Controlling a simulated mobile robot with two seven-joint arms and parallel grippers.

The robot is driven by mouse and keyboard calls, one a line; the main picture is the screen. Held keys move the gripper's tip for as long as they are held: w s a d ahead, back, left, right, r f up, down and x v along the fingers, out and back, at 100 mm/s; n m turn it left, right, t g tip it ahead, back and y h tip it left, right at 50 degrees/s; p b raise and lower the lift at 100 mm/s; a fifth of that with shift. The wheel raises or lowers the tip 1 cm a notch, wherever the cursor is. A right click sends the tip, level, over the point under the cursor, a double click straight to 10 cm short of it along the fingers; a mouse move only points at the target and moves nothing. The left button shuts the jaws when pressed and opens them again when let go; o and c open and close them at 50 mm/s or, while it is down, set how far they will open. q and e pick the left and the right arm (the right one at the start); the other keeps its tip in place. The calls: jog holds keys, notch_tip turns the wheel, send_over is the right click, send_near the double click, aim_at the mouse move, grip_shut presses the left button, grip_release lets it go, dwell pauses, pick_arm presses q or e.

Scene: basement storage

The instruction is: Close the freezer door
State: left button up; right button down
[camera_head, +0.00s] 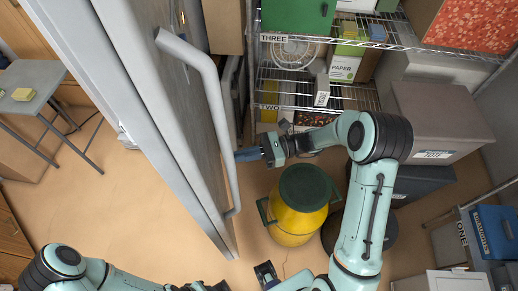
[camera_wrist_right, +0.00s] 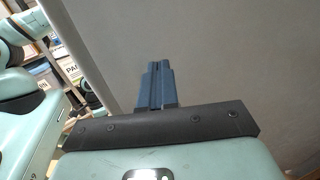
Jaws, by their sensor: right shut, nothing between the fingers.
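The freezer door (camera_head: 150,110) is a tall grey panel standing at a slant across the left middle of the head view. Its long grey bar handle (camera_head: 212,95) is on the side facing right. My right gripper (camera_head: 243,155) reaches in from the right, its blue fingertips at the handle's lower part, close to the door; contact cannot be made out. In the right wrist view its fingers (camera_wrist_right: 157,85) are together and empty before a plain grey surface. My left arm lies at the lower left; its gripper (camera_head: 205,287) is cut off by the bottom edge.
A yellow barrel with a green lid (camera_head: 302,200) stands on the floor right of the door. Wire shelves (camera_head: 290,75) with boxes are behind. A grey bin (camera_head: 435,120) is at the right.

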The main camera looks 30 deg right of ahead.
jog(key=x, duration=0.6)
jog(key=shift+a, duration=0.25)
